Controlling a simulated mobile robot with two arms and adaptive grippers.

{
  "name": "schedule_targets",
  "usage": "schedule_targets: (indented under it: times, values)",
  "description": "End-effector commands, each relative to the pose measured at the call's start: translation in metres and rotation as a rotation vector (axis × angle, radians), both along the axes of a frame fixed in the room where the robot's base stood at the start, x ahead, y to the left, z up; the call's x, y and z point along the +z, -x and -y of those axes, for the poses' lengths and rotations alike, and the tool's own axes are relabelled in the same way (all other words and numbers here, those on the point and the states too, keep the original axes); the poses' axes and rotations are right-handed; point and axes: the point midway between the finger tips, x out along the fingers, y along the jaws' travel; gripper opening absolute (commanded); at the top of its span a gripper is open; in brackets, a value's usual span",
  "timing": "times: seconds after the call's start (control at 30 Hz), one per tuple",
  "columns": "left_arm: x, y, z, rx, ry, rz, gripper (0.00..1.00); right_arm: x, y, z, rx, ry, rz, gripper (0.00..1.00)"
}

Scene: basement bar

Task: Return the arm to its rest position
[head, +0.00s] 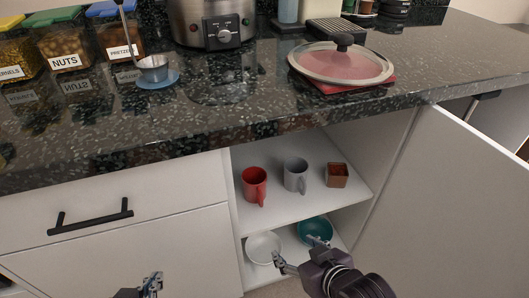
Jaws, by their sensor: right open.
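My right gripper (297,253) is open, with its fingers in front of the lower shelf of an open cabinet. I see nothing between its fingers. My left gripper (151,284) shows only partly at the bottom edge, in front of the white drawers. Whether its fingers are open or shut is not clear. A white bowl (262,246) and a teal bowl (316,229) sit on the lower shelf just beyond my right gripper, which partly covers them. I cannot tell whether it touches either.
A red mug (255,185), a grey mug (295,175) and a small brown box (337,175) stand on the upper shelf (300,205). The open cabinet door (450,200) is at right. The dark countertop (200,105) overhangs the shelves and holds jars and cookware.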

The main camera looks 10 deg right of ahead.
Motion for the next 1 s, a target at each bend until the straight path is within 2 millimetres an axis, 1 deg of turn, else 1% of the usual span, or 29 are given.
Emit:
schedule_targets:
  times: [0.1, 0.17, 0.27, 0.37, 0.43, 0.5, 0.57, 0.6, 0.67, 0.7, 0.77, 0.8, 0.87, 0.9, 0.97, 1.0]
  values:
    - [0.002, -0.001, 0.001, -0.001, 0.000, 0.002, 0.00, -0.001, 0.000, 0.000, 0.001, 0.003, -0.003, 0.62]
    - [-0.002, -0.002, 0.001, -0.002, -0.001, -0.008, 0.00, -0.004, -0.001, 0.000, 0.000, 0.004, -0.011, 0.62]
    - [-0.017, -0.003, 0.001, -0.001, -0.008, -0.046, 0.00, -0.018, -0.003, 0.000, 0.000, 0.011, -0.049, 0.62]
    - [-0.046, -0.002, 0.000, -0.001, -0.020, -0.109, 0.00, -0.046, -0.002, 0.001, 0.001, 0.023, -0.110, 0.62]
    - [-0.070, 0.003, -0.001, -0.001, -0.030, -0.158, 0.00, -0.071, 0.003, 0.002, 0.001, 0.032, -0.159, 0.62]
    - [-0.095, 0.011, -0.003, -0.002, -0.039, -0.205, 0.00, -0.095, 0.011, 0.003, 0.001, 0.041, -0.206, 0.62]
    - [-0.115, 0.021, -0.005, -0.002, -0.047, -0.247, 0.00, -0.116, 0.021, 0.006, 0.002, 0.049, -0.247, 0.62]
    - [-0.129, 0.030, -0.007, -0.002, -0.053, -0.275, 0.00, -0.129, 0.030, 0.007, 0.002, 0.054, -0.275, 0.62]
    - [-0.148, 0.044, -0.010, -0.002, -0.061, -0.316, 0.00, -0.148, 0.044, 0.010, 0.002, 0.063, -0.316, 0.62]
    - [-0.159, 0.055, -0.012, -0.002, -0.066, -0.343, 0.00, -0.160, 0.055, 0.013, 0.003, 0.068, -0.343, 0.62]
    - [-0.176, 0.074, -0.016, -0.003, -0.075, -0.385, 0.00, -0.176, 0.074, 0.016, 0.004, 0.076, -0.385, 0.62]
    - [-0.186, 0.087, -0.019, -0.003, -0.081, -0.412, 0.00, -0.186, 0.087, 0.019, 0.004, 0.083, -0.412, 0.62]
    - [-0.199, 0.110, -0.024, -0.003, -0.089, -0.454, 0.00, -0.200, 0.110, 0.024, 0.005, 0.091, -0.454, 0.62]
    - [-0.207, 0.126, -0.027, -0.003, -0.095, -0.481, 0.00, -0.207, 0.126, 0.028, 0.005, 0.097, -0.481, 0.62]
    - [-0.216, 0.151, -0.033, -0.004, -0.103, -0.522, 0.00, -0.217, 0.151, 0.033, 0.005, 0.106, -0.522, 0.62]
    - [-0.222, 0.169, -0.037, -0.004, -0.109, -0.550, 0.00, -0.222, 0.169, 0.037, 0.006, 0.111, -0.549, 0.62]
